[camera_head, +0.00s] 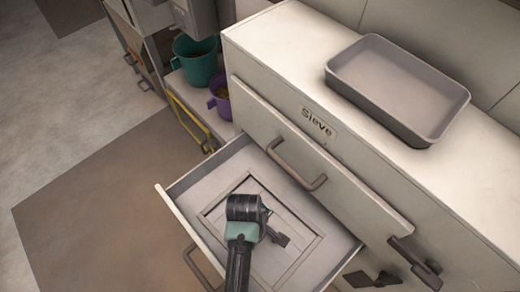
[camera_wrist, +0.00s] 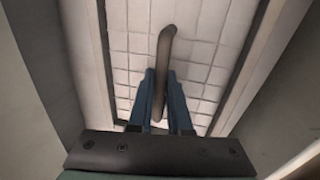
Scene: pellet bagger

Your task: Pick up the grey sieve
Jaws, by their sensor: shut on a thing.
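The sieve (camera_head: 222,196) is a flat, pale grey rectangular frame inside the open drawer in the head view. In the wrist view its pale surface (camera_wrist: 200,62) shows a square grid, with a dark bar handle (camera_wrist: 166,42) standing over the middle. My gripper (camera_wrist: 161,78) has its two blue fingers on either side of this handle and is shut on it. In the head view my gripper (camera_head: 277,238) reaches down over the sieve and hides part of it. The sieve lies level within the drawer; whether it touches the drawer floor, I cannot tell.
The open drawer (camera_head: 182,212) has walls close around the sieve. Above it is a drawer front labelled "Sieve" (camera_head: 317,122) with a handle (camera_head: 297,166). A grey tray (camera_head: 395,85) sits on the cabinet top. Teal (camera_head: 197,62) and purple (camera_head: 221,100) buckets stand behind. Floor at left is clear.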

